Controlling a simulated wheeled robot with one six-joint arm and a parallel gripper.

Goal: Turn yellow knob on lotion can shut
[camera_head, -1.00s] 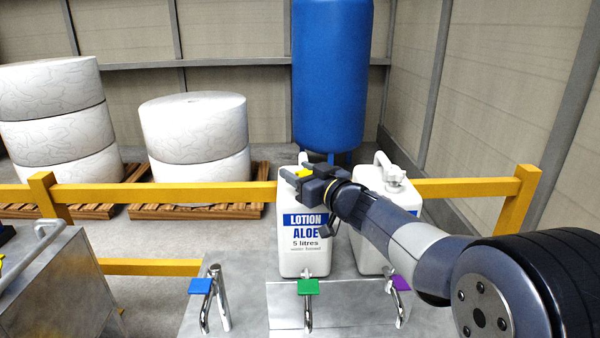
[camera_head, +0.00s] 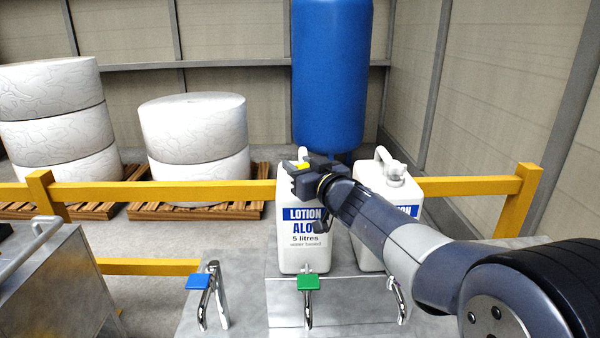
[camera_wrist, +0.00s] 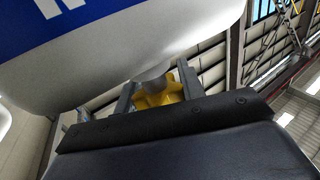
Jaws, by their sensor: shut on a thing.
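The white lotion can (camera_head: 303,245), labelled LOTION ALOE 5 litres, stands upright on the metal bench behind the green-handled tap. My gripper (camera_head: 300,170) reaches in from the right at the can's upper part and hides some of it. A bit of yellow knob (camera_head: 303,166) shows among the gripper's fingers. In the wrist view the yellow knob (camera_wrist: 160,95) sits between the two fingers of my gripper (camera_wrist: 156,88), which is shut on it. A grey stub joins the knob to the white can (camera_wrist: 150,45). The knob's turn angle is hard to tell.
A second white can (camera_head: 385,185) stands close on the right, partly behind my arm. Taps with a blue handle (camera_head: 198,282) and a green handle (camera_head: 308,282) stand in front. A yellow rail (camera_head: 160,192), paper rolls and a blue tank are behind.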

